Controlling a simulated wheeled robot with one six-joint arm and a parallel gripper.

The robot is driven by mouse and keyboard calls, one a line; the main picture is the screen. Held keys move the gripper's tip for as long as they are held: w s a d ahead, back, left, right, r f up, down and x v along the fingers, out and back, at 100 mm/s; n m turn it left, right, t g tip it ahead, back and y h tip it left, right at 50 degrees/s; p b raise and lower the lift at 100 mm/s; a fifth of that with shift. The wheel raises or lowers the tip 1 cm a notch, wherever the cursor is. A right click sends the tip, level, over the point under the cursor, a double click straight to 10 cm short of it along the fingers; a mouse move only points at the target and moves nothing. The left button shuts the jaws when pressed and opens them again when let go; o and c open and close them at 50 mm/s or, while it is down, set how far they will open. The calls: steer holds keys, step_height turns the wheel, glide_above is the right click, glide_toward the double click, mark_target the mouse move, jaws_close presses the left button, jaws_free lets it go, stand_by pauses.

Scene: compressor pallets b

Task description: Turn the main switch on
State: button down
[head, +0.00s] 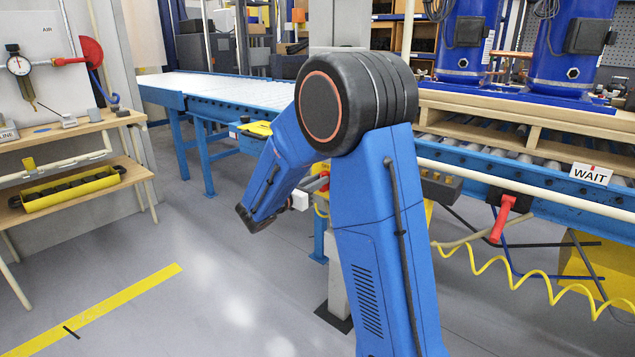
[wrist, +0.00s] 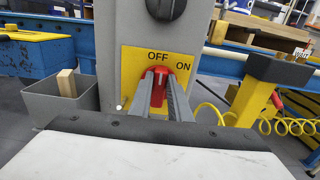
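The main switch is a red rotary handle (wrist: 158,74) on a yellow plate (wrist: 130,62) marked OFF and ON, fixed to a grey post. OFF is printed above the handle and ON to its upper right. The handle stands roughly upright, toward OFF. My gripper (wrist: 161,78) points at it in the wrist view, with one finger on each side of the handle. I cannot tell whether the fingers press on it. In the head view my arm hides most of the switch and plate; a bit of red shows by my gripper (head: 312,186).
A black knob (wrist: 166,8) sits above the plate. A grey bin (wrist: 60,108) with a wooden block is left of the post. A blue roller conveyor (head: 500,180) with a WAIT sign (head: 590,174), red-handled valve (head: 503,218) and coiled yellow hose (head: 520,283) runs at the right.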

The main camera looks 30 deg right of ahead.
steer(key=shift+m, duration=0.3)
steer(key=shift+s+d+f+m, duration=0.1)
steer(key=shift+s+f+m, duration=0.15)
steer(key=shift+m, duration=1.95)
steer(key=shift+s+d+f+m, duration=0.15)
steer(key=shift+s+m, duration=0.1)
steer(key=shift+m, duration=1.95)
steer(key=shift+s+f+m, duration=0.2)
steer(key=shift+s+m, duration=0.05)
steer(key=shift+m, duration=1.95)
steer(key=c, duration=1.6)
jaws_free()
steer(key=shift+c, duration=0.2)
